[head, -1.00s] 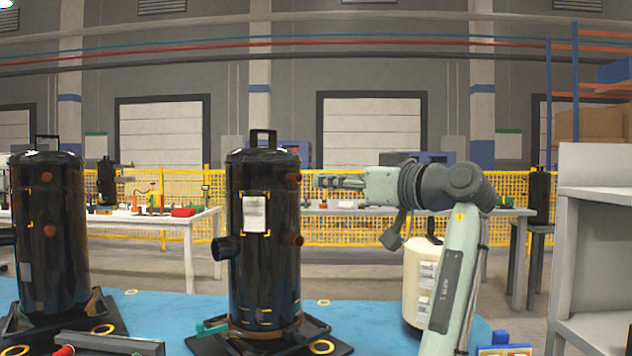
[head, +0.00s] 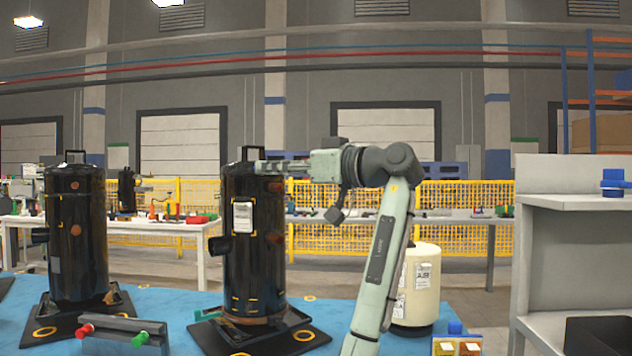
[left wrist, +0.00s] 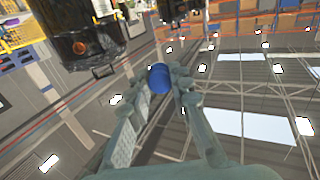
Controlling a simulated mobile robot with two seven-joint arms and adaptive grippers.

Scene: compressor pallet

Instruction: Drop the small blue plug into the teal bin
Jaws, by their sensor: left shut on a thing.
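My left gripper (head: 262,167) reaches in from the right in the head view. Its fingertips overlap the upper right of the middle black compressor (head: 238,270); I cannot tell whether they touch it. In the left wrist view the small blue plug (left wrist: 159,78) sits between the fingertips, and the gripper is shut on it. In the head view the plug is too small to make out. A black compressor also shows at the top left of the left wrist view (left wrist: 85,35). I see no teal bin in either current view. My right gripper is not in view.
A second black compressor (head: 76,240) stands at the left on the blue surface (head: 180,303). A cream tank (head: 420,285) stands behind my arm. A grey shelf unit (head: 565,202) at the right holds a blue fitting (head: 613,182) and a dark bin (head: 598,337).

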